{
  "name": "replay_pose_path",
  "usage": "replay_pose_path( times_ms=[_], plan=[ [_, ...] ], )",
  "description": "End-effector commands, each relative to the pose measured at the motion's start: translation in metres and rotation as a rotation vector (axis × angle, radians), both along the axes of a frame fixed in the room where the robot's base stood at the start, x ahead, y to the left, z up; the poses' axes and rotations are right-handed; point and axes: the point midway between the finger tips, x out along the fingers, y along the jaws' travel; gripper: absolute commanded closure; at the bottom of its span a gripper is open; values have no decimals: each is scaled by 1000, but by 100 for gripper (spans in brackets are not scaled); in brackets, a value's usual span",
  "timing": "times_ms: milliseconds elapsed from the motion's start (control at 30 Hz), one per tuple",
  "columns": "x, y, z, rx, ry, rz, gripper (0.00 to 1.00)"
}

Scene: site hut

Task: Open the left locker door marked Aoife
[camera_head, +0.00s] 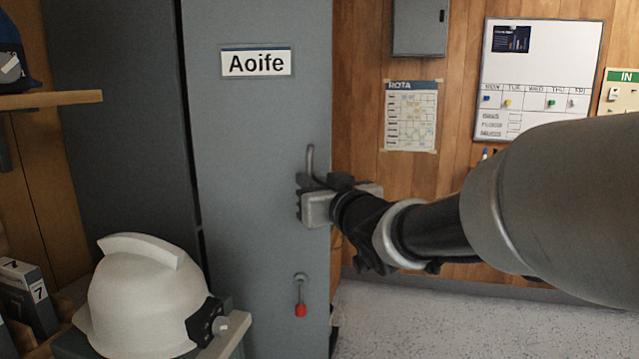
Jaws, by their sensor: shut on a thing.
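The grey locker door (262,130) carries a white "Aoife" label (256,62) near its top. An upright metal handle (310,160) is near the door's right edge. My gripper (312,198) is at this handle, reaching in from the right, and is shut on it. The fingers and the lower part of the handle are partly hidden by the gripper body. A dark gap runs down the door's left edge. Wooden wall shows directly right of the door's right edge; I cannot tell exactly how far the door is swung. A key with a red tag (300,308) hangs below the handle.
A white helmet (140,295) sits on a surface at lower left, close in front of the door. A wooden shelf (50,100) is at far left. A whiteboard (540,80) and rota sheet (411,115) hang on the wall. Speckled floor (430,325) is clear at lower right.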

Motion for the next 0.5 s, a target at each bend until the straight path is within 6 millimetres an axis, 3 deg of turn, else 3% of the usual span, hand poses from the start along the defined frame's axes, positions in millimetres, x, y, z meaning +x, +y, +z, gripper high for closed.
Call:
replay_pose_path(
  times_ms=[467, 500],
  plan=[
    [-1, 6, 1, -2, -4, 11, 100],
    [-1, 6, 1, -2, -4, 11, 86]
  ],
)
